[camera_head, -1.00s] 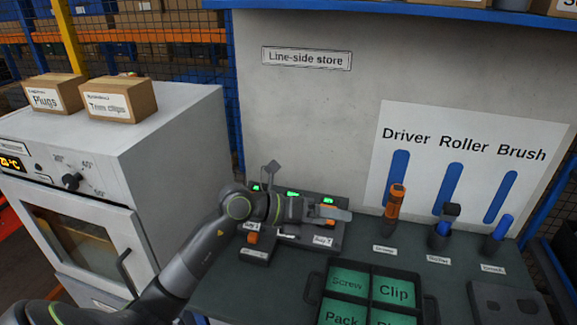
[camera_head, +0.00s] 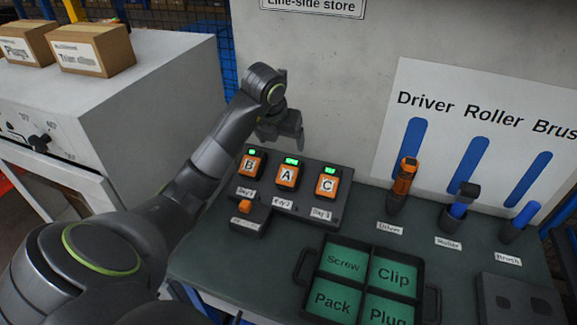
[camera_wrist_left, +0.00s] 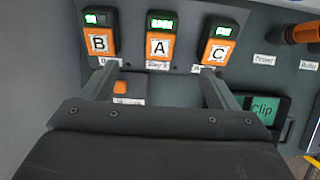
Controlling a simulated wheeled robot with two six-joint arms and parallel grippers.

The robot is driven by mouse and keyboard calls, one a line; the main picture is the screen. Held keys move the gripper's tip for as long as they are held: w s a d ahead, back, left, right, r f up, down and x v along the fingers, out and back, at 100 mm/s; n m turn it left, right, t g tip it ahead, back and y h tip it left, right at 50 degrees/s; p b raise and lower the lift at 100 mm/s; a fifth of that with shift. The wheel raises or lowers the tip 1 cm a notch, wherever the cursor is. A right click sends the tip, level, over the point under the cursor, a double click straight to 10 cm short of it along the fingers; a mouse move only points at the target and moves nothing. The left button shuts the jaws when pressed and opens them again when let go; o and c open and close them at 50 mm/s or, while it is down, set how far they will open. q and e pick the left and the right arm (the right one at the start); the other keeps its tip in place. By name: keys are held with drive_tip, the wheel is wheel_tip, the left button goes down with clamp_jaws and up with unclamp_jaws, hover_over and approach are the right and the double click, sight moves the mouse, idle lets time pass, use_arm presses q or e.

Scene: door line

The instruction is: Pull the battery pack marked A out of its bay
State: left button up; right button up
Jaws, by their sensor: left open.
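The battery pack marked A (camera_head: 287,175) is orange with a white label and sits in the middle bay of the dark charger (camera_head: 284,204), between pack B (camera_head: 250,163) and pack C (camera_head: 327,184). Green lights glow above all three. In the left wrist view pack A (camera_wrist_left: 160,48) lies ahead, between the two fingers. My left gripper (camera_head: 290,130) is above and behind the packs in the head view, open and apart from them. Its open fingers (camera_wrist_left: 160,84) also show in the left wrist view. My right gripper is not seen.
A black tray (camera_head: 300,268) with green compartments stands in front of the charger. A driver (camera_head: 402,180), roller (camera_head: 460,202) and brush (camera_head: 521,220) stand in holders to the right. A white oven (camera_head: 170,90) is at the left, and the wall is behind.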

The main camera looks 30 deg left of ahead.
use_arm(q)
drive_tip(key=b, duration=0.2)
approach(290, 166)
drive_tip(key=shift+p+x, duration=0.7)
drive_tip(key=shift+x, duration=0.5)
drive_tip(key=p+x, duration=0.1)
drive_tip(key=x, duration=0.6)
drive_tip(key=shift+a+f, duration=0.1)
drive_tip(key=shift+f, duration=0.3)
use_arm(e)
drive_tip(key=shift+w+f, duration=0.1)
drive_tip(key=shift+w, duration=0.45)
use_arm(q)
drive_tip(key=c, duration=1.5)
drive_tip(key=shift+r, duration=0.1)
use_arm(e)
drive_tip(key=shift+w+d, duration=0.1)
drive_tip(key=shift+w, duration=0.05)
use_arm(q)
drive_tip(key=shift+r+p, duration=0.1)
drive_tip(key=shift+p, duration=0.35)
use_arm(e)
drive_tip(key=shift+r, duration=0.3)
